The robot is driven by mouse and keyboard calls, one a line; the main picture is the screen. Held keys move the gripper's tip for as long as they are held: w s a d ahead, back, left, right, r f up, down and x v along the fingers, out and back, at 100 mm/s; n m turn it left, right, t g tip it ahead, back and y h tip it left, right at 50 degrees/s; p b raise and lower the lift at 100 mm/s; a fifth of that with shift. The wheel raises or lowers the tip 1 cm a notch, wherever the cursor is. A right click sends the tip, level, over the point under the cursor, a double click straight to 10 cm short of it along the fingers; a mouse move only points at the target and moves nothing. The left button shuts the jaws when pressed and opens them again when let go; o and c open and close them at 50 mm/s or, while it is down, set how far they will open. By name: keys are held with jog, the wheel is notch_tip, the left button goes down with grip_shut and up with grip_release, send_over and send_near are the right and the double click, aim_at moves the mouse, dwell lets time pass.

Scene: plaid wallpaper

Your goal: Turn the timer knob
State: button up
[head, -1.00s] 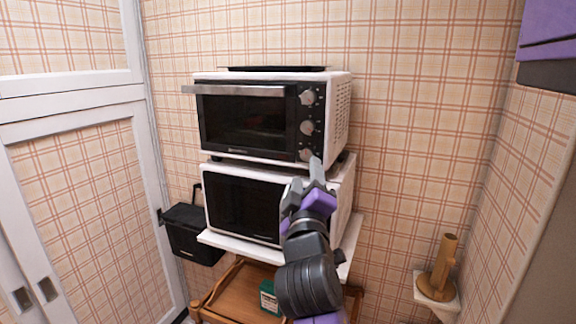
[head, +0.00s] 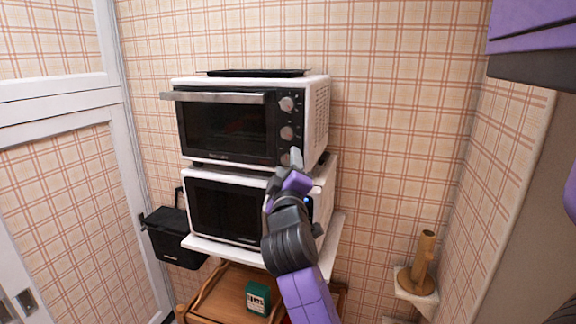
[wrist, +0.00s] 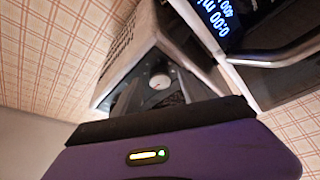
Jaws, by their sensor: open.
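A white toaster oven (head: 318,110) stands on top of a microwave. Its dark right-hand panel carries a column of three round silver knobs: top (head: 286,104), middle (head: 287,133) and bottom (head: 285,159). The labels are too small to tell which is the timer knob. My gripper (head: 291,158) is open, its fingertips close to the bottom knob and partly covering it. In the wrist view, one pale round knob (wrist: 160,81) shows ahead, between the gripper's fingers (wrist: 160,92). I cannot tell whether the fingers touch it.
The white microwave (head: 225,210), with a lit display (wrist: 222,15), sits directly below on a white shelf (head: 225,251). A black box (head: 172,238) hangs at left. A wooden holder (head: 420,265) stands at right. A green box (head: 257,298) sits on the lower wooden cart.

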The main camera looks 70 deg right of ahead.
grip_shut()
jog(key=shift+f+b, duration=0.2)
jog(key=shift+b, duration=0.45)
